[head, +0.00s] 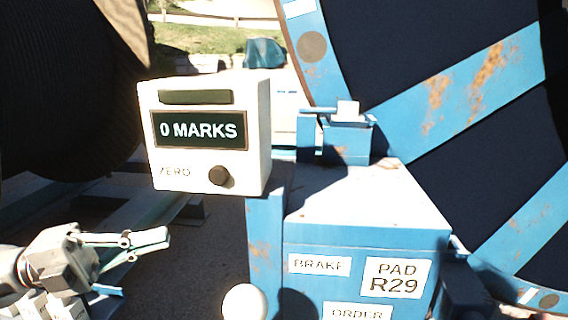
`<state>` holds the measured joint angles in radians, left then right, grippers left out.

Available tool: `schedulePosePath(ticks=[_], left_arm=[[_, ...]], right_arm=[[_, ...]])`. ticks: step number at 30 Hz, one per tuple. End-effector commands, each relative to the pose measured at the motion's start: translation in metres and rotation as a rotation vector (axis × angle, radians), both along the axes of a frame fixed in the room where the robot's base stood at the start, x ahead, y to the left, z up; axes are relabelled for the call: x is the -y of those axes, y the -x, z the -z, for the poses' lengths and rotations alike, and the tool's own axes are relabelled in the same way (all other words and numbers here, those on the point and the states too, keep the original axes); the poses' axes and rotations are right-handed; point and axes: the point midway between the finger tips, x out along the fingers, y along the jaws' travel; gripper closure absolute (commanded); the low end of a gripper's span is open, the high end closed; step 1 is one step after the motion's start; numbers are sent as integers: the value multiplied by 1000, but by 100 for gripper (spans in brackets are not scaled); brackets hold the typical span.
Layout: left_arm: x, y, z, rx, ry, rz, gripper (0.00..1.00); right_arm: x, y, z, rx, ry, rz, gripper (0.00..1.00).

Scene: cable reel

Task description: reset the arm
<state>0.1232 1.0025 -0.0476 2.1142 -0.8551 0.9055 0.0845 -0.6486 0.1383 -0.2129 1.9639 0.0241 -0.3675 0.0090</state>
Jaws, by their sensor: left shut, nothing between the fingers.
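My left gripper (150,239) is at the lower left of the head view, with its fingers together and pointing right. Nothing shows between them. It is in front of and below a white counter box (206,134), apart from it in the picture. The box has a display reading "0 MARKS", the word "ZERO" and a dark round knob (219,175). My right gripper is not in view.
A blue cabinet (365,215) with "BRAKE", "PAD R29" and "ORDER" labels stands right of centre. A white ball (245,302) is at its lower left. A large blue reel (455,85) fills the right. Another dark reel (70,90) is at left.

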Motion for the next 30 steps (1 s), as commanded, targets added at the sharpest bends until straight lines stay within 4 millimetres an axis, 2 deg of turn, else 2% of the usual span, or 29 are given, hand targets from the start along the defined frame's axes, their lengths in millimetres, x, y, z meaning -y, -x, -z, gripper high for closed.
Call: schedulePosePath(ticks=[4, 8, 11, 16, 20, 23, 27, 30], left_arm=[[0, -29, 6, -22, 178, -198, 100], [-14, -54, 19, -72, 303, -397, 100], [-31, -69, 38, -135, 378, -562, 100], [-67, -82, 89, -282, 459, -849, 100], [-94, -75, 142, -424, 475, -1068, 100], [-112, -60, 188, -549, 459, -1231, 100], [-131, -22, 252, -736, 394, -1438, 100], [-137, 6, 287, -847, 333, -1545, 100]], right_arm=[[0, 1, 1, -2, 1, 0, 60], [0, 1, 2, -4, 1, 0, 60], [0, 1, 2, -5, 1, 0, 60], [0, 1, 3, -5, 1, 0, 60], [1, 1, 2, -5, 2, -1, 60], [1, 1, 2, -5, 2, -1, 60], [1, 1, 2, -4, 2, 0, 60], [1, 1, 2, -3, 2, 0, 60]])
